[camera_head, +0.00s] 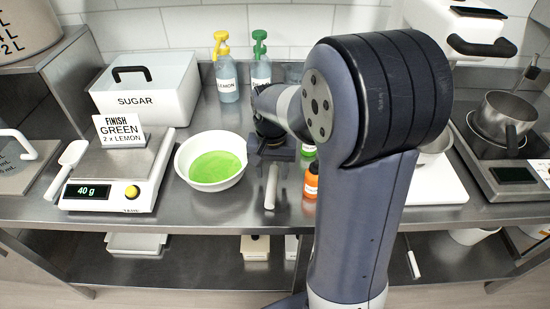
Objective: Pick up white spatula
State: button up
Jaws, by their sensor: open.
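A narrow whitish strip (271,188), which looks like the white spatula, lies near the counter's front edge, just right of the white bowl. Its far end is hidden behind my gripper (272,158). My gripper is open over that far end. I cannot tell whether its fingers touch the strip or are around it, because the gripper is small and dark here.
A white bowl of green liquid (214,167) stands close to my gripper's left. An orange bottle (310,183) stands on the right. Further left are a scale (117,180), a sugar bin (148,95) and a white scoop (66,165). Spray bottles (226,80) stand behind.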

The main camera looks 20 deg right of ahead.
notch_tip(320, 180, down, 2)
jog(key=shift+f, duration=0.25)
grip_shut()
dwell(0.4)
